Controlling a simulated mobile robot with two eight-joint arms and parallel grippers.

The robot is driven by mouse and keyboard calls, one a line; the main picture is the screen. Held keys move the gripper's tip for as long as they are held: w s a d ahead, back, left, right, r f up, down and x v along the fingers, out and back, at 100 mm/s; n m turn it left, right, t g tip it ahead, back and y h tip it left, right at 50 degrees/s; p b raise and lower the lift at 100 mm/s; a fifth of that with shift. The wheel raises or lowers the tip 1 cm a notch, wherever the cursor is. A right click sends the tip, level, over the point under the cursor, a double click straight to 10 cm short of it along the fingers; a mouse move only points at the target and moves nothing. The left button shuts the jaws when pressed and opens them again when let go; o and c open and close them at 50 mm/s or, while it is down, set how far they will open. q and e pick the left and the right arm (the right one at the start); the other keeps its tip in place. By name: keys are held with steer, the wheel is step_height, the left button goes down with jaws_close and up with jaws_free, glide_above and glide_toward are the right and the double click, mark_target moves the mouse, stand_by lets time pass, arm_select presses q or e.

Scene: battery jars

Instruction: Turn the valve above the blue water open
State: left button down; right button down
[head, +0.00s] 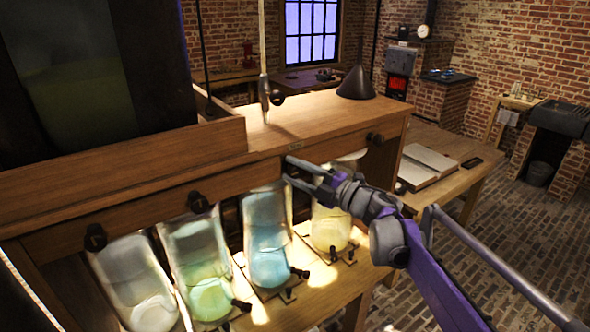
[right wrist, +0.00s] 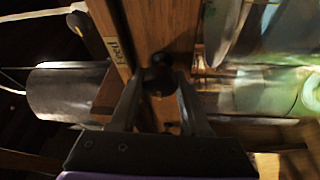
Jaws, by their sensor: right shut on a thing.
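The blue water stands in a glass jar (head: 268,245), third from the left in a row under the wooden cabinet front. My right gripper (head: 292,168) reaches in from the right, with its fingertips at the cabinet front just above this jar. It is shut on the dark valve (right wrist: 158,76), which shows between the two fingers in the right wrist view. In the head view the fingers mostly hide this valve, so its turn angle cannot be told. My left gripper is not in view.
Other dark valves (head: 198,202), (head: 95,237) and (head: 374,139) sit along the same front. Jars with green (head: 208,290), pale (head: 140,290) and yellow (head: 330,225) liquid flank the blue one. A black funnel (head: 356,82) stands on top.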

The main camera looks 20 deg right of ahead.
stand_by(0.3)
steer(key=shift+c, duration=1.9)
jaws_free()
